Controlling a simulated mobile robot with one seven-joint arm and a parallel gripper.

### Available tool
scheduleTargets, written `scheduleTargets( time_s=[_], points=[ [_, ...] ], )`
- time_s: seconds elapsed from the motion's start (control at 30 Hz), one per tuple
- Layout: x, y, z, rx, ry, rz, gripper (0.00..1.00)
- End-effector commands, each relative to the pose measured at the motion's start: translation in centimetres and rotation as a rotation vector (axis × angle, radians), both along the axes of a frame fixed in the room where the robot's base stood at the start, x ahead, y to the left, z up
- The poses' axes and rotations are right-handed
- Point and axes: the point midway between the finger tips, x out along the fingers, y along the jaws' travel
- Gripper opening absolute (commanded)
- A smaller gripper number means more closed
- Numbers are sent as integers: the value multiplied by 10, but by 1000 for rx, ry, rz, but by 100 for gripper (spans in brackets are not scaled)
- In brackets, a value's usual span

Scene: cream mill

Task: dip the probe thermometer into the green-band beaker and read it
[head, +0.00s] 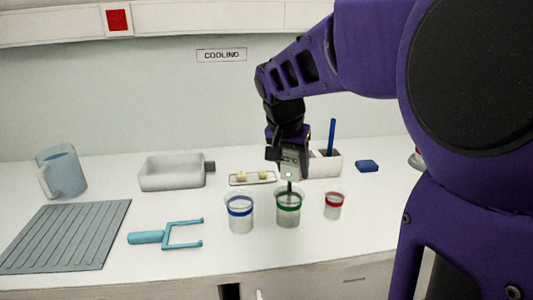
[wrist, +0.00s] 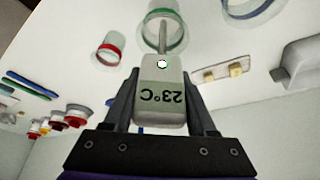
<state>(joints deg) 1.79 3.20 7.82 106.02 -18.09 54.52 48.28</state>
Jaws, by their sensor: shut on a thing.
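My gripper (head: 287,157) is shut on the grey body of the probe thermometer (head: 290,172). In the wrist view the thermometer (wrist: 160,108) sits between the fingers, its display reading 23°C upside down and a small light lit. Its thin stem points down into the mouth of the green-band beaker (head: 288,210), which stands upright on the counter and also shows in the wrist view (wrist: 178,43). The tip's depth in the liquid is hard to tell.
The blue-band beaker (head: 240,219) stands close on the left, the red-band beaker (head: 334,210) on the right. Behind are a small tray with yellowish pieces (head: 252,179) and a white holder (head: 326,165). A turquoise fork-shaped tool (head: 165,235) lies at the front left.

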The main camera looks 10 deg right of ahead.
Motion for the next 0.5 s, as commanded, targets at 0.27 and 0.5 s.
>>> scheduleTargets(
  time_s=[0.27,0.5],
  points=[
    [0,0,16,0,-1,0,8],
    [0,0,33,0,-1,0,8]
  ],
)
